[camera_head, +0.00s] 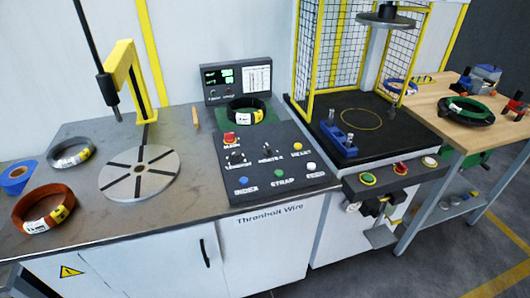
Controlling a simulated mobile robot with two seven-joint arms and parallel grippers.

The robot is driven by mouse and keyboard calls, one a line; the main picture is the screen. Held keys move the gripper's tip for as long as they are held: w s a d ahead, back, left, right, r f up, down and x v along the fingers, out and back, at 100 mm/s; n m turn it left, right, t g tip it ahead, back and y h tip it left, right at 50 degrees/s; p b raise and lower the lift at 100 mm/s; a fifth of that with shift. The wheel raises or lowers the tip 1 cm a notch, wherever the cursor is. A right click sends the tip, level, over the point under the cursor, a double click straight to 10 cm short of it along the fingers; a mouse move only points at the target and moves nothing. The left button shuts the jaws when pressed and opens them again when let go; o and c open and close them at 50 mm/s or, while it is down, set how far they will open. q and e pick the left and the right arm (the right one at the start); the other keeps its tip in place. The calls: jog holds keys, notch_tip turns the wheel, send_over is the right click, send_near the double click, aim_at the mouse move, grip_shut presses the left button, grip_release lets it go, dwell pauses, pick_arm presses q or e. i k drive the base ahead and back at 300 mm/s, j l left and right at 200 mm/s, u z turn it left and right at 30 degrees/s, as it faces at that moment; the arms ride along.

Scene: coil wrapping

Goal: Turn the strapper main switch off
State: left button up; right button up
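The strapper's dark control panel (262,188) lies on the grey bench. A red main switch (230,138), with the label MAIN just below it, sits at the panel's upper left. Its on or off position is too small to read. Behind the panel an upright display box (237,82) shows lit green digits. The panel also carries black knobs, a yellow HEART-like labelled button (297,146), a blue INDEX button (243,180), a green STRAP button (279,173) and a white button (311,165). Neither of my grippers shows in the view.
A round slotted turntable (139,173), a yellow post (127,75), a copper coil (43,208) and a grey coil (70,152) occupy the left. A caged press (362,120) and wooden table (440,132) stand right.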

aim_at(230, 137)
jog(key=l+u, duration=0.15)
jog(key=l, duration=1.2)
